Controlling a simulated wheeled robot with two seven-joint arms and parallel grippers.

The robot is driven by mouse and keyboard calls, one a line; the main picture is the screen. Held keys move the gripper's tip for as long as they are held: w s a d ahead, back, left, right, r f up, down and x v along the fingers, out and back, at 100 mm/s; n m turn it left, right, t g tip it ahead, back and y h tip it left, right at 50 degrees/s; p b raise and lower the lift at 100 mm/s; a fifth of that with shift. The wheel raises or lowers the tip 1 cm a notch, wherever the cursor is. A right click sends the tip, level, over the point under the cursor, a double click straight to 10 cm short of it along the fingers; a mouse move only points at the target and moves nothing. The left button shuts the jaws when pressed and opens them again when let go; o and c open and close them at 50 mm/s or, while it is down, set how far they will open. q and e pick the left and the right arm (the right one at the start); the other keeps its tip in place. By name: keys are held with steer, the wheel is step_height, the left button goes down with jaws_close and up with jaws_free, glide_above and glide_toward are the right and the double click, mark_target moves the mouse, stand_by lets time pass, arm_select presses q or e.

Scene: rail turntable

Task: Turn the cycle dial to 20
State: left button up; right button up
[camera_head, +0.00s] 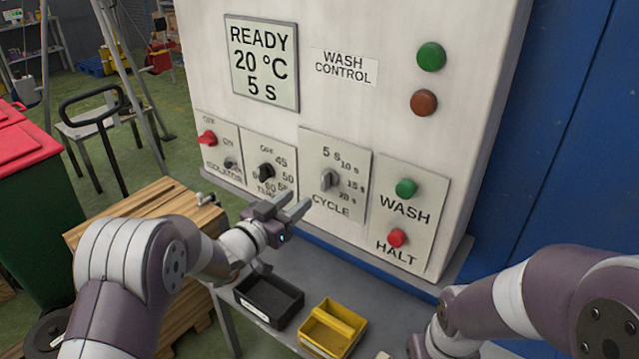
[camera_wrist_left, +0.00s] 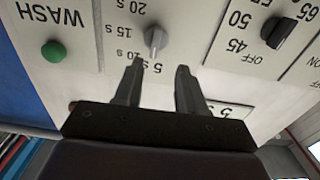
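The cycle dial (camera_head: 329,180) is a grey knob on a pale plate marked 5 s, 10 s, 15 s and 20 s. Its grip stands roughly upright, toward the 5 s mark. The display (camera_head: 262,63) reads READY, 20 °C, 5 s. My left gripper (camera_head: 292,207) is open and empty, with its fingers pointing at the panel, left of and below the dial in the head view. In the left wrist view, the panel appears upside down and the dial (camera_wrist_left: 155,40) lies just beyond the gap between the open fingers (camera_wrist_left: 160,68), apart from them. My right gripper is out of view.
The temperature dial (camera_head: 265,172) and red isolator switch (camera_head: 207,138) are left of the cycle dial. The green WASH button (camera_head: 406,188) and red HALT button (camera_head: 397,238) are right. A black tray (camera_head: 270,322) and yellow tray (camera_head: 345,345) stand below.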

mark_target(322, 182)
arm_select(q)
steer(key=w+d, duration=0.1)
steer(key=d, duration=0.1)
steer(key=w+d+r+p, duration=0.1)
steer(key=shift+w+d, duration=0.35)
steer(key=w, duration=0.1)
steer(key=w+d, duration=0.1)
steer(key=w+p, duration=0.1)
steer(key=shift+w+d+f, duration=0.3)
steer(key=shift+w+f, duration=0.05)
steer(key=shift+w, duration=0.05)
steer(key=shift+s+d+r, duration=0.1)
steer(key=shift+s+d, duration=0.1)
steer(key=shift+w+a, duration=0.1)
jaws_close()
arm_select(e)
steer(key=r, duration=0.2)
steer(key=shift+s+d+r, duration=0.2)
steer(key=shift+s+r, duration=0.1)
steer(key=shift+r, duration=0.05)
